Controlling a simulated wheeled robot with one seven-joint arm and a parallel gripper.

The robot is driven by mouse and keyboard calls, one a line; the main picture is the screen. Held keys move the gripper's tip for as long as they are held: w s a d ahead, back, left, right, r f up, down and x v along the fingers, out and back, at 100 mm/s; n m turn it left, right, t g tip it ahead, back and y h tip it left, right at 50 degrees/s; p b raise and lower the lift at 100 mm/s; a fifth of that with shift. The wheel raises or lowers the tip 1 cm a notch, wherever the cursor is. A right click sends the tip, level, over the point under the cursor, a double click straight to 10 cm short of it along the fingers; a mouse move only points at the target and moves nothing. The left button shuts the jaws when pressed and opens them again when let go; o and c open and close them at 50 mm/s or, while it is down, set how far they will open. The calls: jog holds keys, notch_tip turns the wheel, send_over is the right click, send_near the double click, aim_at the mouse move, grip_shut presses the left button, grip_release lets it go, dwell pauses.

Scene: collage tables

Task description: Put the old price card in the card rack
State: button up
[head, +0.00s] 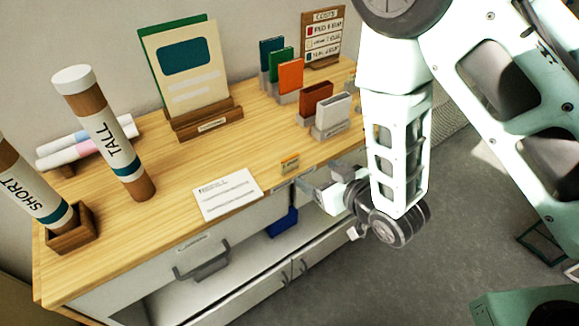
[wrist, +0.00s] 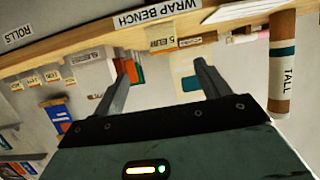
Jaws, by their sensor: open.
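A small orange price card (head: 290,163) stands near the front edge of the wooden bench. In the wrist view its face (wrist: 162,37) shows a label that seems to read "5 EURO". My gripper (head: 312,190) is in front of the bench edge, below and right of the card. In the wrist view my gripper (wrist: 163,75) is open, with nothing between its fingers. Grey holders with coloured cards (head: 290,78) stand at the bench's back right; I cannot tell which is the card rack.
A white printed sheet (head: 227,193) lies left of the price card. Tall tubes (head: 110,140) and (head: 35,185) stand at the left. A green-backed display board (head: 187,70) is behind. A drawer handle (head: 203,262) juts out below the bench top.

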aim_at(291, 161)
jog(key=w+a+f+b, duration=0.1)
jog(key=b, duration=0.4)
jog(key=b, duration=0.5)
jog(key=shift+w+f+b, duration=0.15)
jog(key=shift+b, duration=0.15)
jog(key=x, duration=0.7)
jog(key=shift+a+r+x, duration=0.15)
jog(key=shift+x, duration=1.2)
jog(key=shift+a+r+x, duration=0.1)
jog(key=shift+x, duration=1.25)
jog(key=shift+c, duration=0.2)
jog(key=c, duration=1)
jog(key=shift+r, duration=0.1)
jog(key=shift+c, duration=0.2)
